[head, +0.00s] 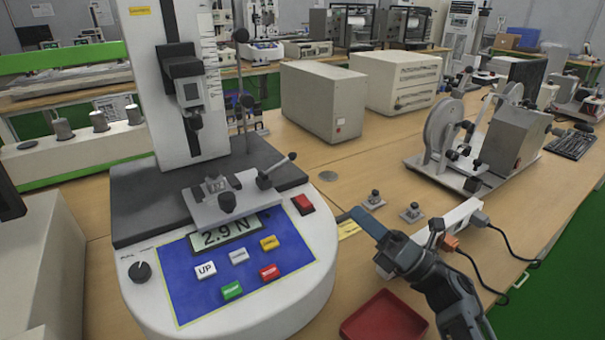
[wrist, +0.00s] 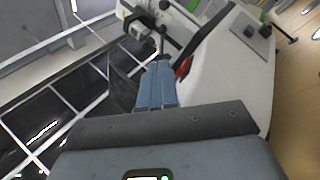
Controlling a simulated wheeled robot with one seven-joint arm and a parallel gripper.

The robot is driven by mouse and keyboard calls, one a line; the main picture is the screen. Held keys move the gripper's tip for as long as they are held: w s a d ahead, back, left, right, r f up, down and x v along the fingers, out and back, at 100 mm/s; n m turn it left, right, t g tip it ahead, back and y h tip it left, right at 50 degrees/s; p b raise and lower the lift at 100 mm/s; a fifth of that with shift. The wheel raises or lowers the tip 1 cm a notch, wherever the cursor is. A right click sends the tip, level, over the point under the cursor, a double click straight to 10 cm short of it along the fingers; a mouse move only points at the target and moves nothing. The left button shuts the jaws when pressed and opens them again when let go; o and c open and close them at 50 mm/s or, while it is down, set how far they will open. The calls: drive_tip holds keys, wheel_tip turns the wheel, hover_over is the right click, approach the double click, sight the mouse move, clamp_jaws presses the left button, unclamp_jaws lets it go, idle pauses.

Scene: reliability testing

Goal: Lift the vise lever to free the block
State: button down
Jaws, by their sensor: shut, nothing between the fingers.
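The vise (head: 235,207) is a grey metal fixture on the dark plate of the force tester (head: 300,262). Its lever (head: 278,170) slants up to the right and ends in a dark knob. A small grey block (head: 214,184) appears to sit at the vise jaws; how it is held is too small to tell. My gripper (head: 360,216) is right of the tester, apart from the lever, its blue fingers pointing up and left. In the wrist view the fingers (wrist: 157,85) are together and empty. Metal vise parts (wrist: 140,28) show beyond them at the top.
The tester's panel has a red button (head: 303,204) near my gripper and a display reading 2.9 N. A red tray (head: 385,320) lies below my gripper. A power strip (head: 462,218) and small metal fixtures (head: 412,212) are nearby.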

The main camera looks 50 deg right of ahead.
drive_tip(key=shift+w+d+n, duration=0.15)
drive_tip(key=shift+d+n, duration=0.2)
drive_tip(key=shift+n, duration=0.05)
drive_tip(key=shift+w, duration=0.1)
drive_tip(key=p, duration=0.4)
approach(279, 165)
drive_tip(key=w+d+r, duration=0.2)
drive_tip(key=w+r, duration=0.1)
drive_tip(key=shift+w+d+r, duration=0.2)
drive_tip(key=shift+w+d, duration=0.1)
drive_tip(key=shift+w+r, duration=0.1)
drive_tip(key=shift+w, duration=0.35)
